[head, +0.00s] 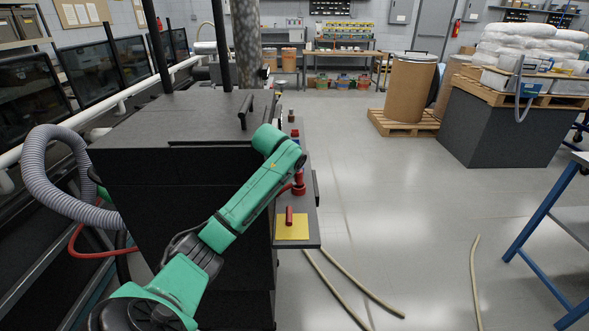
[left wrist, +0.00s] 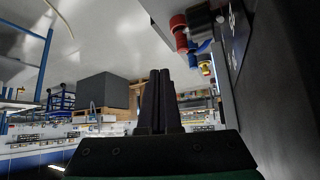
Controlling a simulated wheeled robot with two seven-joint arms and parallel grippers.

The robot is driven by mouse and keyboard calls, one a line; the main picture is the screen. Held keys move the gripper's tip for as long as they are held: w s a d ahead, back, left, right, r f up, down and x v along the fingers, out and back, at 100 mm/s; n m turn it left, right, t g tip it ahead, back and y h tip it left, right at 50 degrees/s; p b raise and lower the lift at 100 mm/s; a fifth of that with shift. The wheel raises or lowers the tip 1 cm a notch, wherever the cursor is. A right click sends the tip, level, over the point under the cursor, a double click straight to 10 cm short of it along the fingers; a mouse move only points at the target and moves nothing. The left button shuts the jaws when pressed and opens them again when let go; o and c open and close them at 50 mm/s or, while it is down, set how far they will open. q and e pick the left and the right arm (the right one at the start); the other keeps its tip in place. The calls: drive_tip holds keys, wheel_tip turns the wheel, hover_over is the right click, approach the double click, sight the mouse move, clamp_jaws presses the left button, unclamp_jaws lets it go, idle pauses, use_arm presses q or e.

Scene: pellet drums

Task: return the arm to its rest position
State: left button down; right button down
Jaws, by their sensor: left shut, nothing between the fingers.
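My left arm (head: 240,205) is green and reaches up from the bottom left of the head view, in front of a dark machine cabinet (head: 180,190). Its far end is beside the cabinet's right side, near a side panel. The fingers cannot be made out in the head view. In the left wrist view my left gripper (left wrist: 160,76) has its two black fingers together with nothing between them. The fingers stand apart from the panel fittings there. My right gripper is in neither view.
The side panel carries a red handle (head: 289,216) on a yellow plate (head: 292,232) and red fittings (head: 299,187). A grey corrugated hose (head: 60,195) loops at left. Hoses (head: 345,280) lie on the floor. A blue-legged table (head: 545,215) stands at right. The middle floor is mostly clear.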

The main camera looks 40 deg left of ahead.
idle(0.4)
use_arm(q)
drive_tip(key=s+d+f+m+g+h, duration=0.1)
drive_tip(key=s+d+f+m, duration=0.1)
drive_tip(key=s+d+f, duration=0.45)
drive_tip(key=s+d+f+m+g+h, duration=0.15)
drive_tip(key=s+d+f, duration=0.25)
drive_tip(key=d+f, duration=0.45)
drive_tip(key=s+d+f+m+g, duration=0.15)
drive_tip(key=s+d, duration=0.25)
drive_tip(key=s, duration=0.5)
drive_tip(key=s+d+f+m+g, duration=0.15)
drive_tip(key=s+d, duration=0.25)
drive_tip(key=s, duration=0.5)
wheel_tip(320, 180, down, 21)
drive_tip(key=s, duration=0.2)
drive_tip(key=s+a+f+g, duration=0.1)
drive_tip(key=s+a+f, duration=0.2)
drive_tip(key=s+f, duration=1.4)
drive_tip(key=shift+g, duration=0.35)
